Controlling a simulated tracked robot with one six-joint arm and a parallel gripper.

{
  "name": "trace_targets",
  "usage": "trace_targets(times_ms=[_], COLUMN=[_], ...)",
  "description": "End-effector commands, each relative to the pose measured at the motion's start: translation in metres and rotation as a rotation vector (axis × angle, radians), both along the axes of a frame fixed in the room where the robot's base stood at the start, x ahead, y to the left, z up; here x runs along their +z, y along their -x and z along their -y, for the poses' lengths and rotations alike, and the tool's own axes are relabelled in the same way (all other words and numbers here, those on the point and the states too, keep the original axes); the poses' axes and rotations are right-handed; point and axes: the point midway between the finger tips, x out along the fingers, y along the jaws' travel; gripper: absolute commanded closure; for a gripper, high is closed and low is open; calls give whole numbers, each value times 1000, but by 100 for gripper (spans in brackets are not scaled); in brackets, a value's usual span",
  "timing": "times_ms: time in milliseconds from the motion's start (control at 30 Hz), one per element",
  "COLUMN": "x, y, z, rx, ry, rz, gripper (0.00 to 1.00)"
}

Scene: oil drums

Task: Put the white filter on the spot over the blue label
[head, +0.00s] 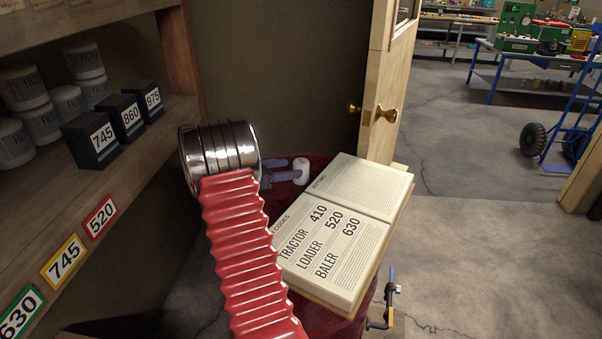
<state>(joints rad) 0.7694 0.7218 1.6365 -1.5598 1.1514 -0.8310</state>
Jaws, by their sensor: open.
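A small white cylinder (302,171), which looks like the white filter, stands on the red drum (318,160) behind the open book. My gripper (288,170) is open, with its grey-blue fingers pointing right toward the cylinder. The fingertips are right at its left side; I cannot tell whether they touch it or reach around it. My arm hides part of the drum. The left shelf edge shows a red label 520 (100,217), a yellow label 745 (64,262) and a green label 630 (19,313). No blue label is in view.
An open code book (345,235) covers much of the drum top. Black boxes (91,139) and several white canisters (16,143) stand on the shelf (160,130). A wooden door (385,85) stands behind. Open floor (480,250) lies to the right.

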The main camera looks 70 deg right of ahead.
Motion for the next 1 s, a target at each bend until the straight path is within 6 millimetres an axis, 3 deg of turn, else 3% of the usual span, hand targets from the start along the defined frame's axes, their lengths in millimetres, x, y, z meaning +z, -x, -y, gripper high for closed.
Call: trace_targets(times_ms=[300, 767, 1000], x=[-13, -16, -22], y=[20, 23, 35], z=[38, 45, 66], rx=[-1, 0, -2], ry=[1, 0, 1], rz=[-1, 0, 0], gripper=[46, 46, 46])
